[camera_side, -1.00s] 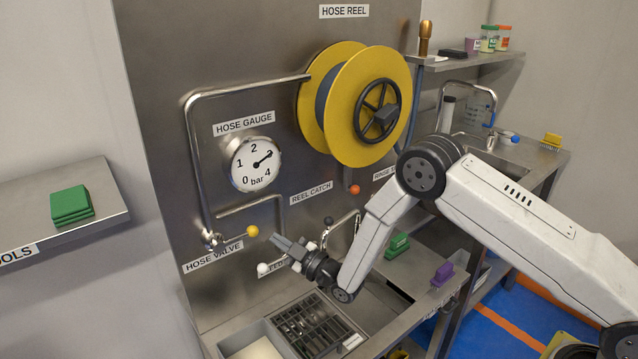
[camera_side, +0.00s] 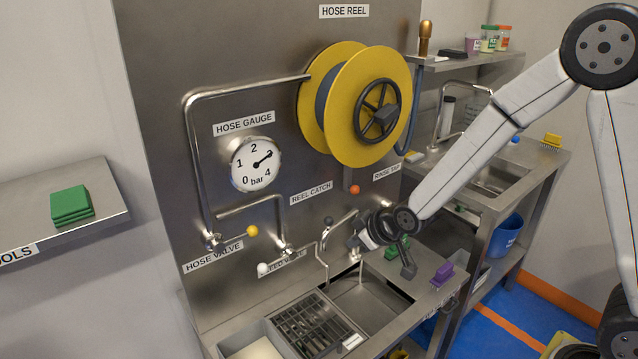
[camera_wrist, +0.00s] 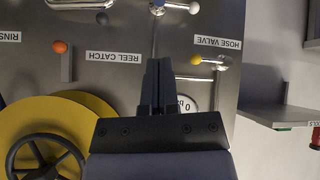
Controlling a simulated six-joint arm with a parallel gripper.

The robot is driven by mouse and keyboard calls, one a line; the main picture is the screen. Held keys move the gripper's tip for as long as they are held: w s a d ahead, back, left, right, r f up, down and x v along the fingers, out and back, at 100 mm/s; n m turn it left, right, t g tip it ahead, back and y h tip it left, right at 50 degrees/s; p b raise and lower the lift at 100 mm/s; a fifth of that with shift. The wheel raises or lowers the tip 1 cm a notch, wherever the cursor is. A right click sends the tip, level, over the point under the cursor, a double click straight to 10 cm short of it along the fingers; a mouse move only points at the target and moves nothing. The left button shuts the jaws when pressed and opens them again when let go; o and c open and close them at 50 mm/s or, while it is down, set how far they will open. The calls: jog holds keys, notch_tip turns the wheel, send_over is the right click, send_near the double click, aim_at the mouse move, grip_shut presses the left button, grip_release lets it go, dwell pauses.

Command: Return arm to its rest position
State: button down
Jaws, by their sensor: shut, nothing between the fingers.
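The forearm slopes up to the right to a raised elbow. The wrist view is upside down and faces the steel panel.
The yellow hose reel (camera_side: 385,115) and hose gauge (camera_side: 256,164) are on the panel. The yellow valve knob (camera_side: 252,230), white knob (camera_side: 262,268) and orange knob (camera_side: 355,189) stick out. A green block (camera_side: 397,247) and purple block (camera_side: 443,272) sit on the bench.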

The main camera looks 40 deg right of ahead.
jog(key=s+d+m+g, duration=0.2)
jog(key=s+g, duration=0.4)
jog(key=s, duration=1.1)
jog(key=shift+d+r+m+h, duration=0.3)
jog(key=shift+d+r+m, duration=0.1)
jog(key=shift+m, duration=0.3)
